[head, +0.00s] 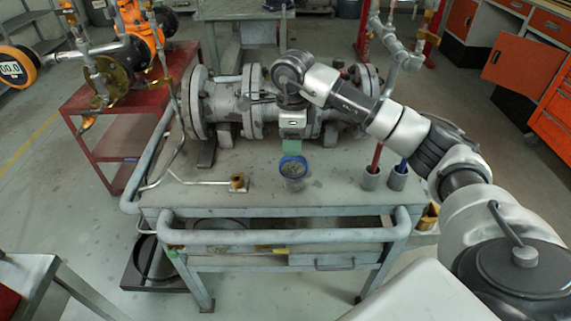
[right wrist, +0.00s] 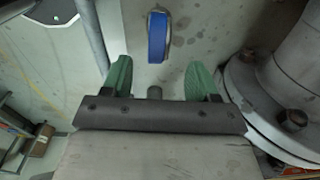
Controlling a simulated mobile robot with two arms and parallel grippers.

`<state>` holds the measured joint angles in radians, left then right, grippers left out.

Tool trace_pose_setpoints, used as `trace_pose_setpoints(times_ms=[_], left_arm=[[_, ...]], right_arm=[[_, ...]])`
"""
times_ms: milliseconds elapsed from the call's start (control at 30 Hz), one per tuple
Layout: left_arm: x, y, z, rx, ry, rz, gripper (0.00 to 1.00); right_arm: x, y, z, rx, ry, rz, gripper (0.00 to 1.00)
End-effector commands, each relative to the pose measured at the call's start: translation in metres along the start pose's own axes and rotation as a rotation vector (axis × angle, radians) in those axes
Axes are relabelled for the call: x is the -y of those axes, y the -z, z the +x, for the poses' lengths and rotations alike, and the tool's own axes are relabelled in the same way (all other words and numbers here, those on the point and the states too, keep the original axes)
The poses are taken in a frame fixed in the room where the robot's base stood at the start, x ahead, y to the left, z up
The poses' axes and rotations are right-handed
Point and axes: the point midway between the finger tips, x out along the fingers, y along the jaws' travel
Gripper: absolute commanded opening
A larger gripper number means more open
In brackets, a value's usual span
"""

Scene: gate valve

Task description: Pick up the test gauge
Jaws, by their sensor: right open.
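A small round gauge with a blue rim (head: 293,167), which I take for the test gauge, is at the middle of the grey workbench, in front of the flanged valve body. In the right wrist view the blue-rimmed gauge (right wrist: 158,36) shows nearly edge-on, beyond the fingertips. My right gripper (head: 291,147) is just behind the gauge in the head view, pointing down. Its green fingers (right wrist: 160,80) stand apart with no gauge between them. My left gripper is not in view.
The grey flanged valve body (head: 235,102) lies along the back of the workbench (head: 220,198). Grey cups with a red and a blue handle (head: 396,178) stand to the right. A brass fitting (head: 237,183) is at left.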

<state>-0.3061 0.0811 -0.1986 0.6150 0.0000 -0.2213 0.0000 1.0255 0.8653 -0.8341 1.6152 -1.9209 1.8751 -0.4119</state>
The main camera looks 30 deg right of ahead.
Motion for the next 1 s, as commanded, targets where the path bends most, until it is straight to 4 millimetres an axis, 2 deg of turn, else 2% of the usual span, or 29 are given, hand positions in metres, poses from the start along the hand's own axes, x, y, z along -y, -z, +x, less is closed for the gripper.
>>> trace_pose_setpoints(times_ms=[100, 200, 333, 600, 900, 1000], left_arm=[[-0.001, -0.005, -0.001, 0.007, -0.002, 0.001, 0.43], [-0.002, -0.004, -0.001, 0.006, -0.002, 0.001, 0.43], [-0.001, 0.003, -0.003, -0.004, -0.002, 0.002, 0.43], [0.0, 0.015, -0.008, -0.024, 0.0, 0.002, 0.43], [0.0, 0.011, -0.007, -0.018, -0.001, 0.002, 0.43], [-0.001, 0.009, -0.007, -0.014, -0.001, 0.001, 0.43]], right_arm=[[0.0, 0.0, 0.018, 0.001, -0.004, 0.001, 0.6], [0.0, 0.0, 0.024, 0.002, -0.002, 0.001, 0.6], [-0.001, 0.001, 0.036, 0.002, -0.005, 0.002, 0.6], [-0.002, 0.004, 0.073, 0.003, -0.004, 0.002, 0.6], [-0.002, 0.004, 0.078, 0.004, -0.002, 0.002, 0.6], [-0.002, 0.004, 0.078, 0.004, -0.002, 0.001, 0.44]])
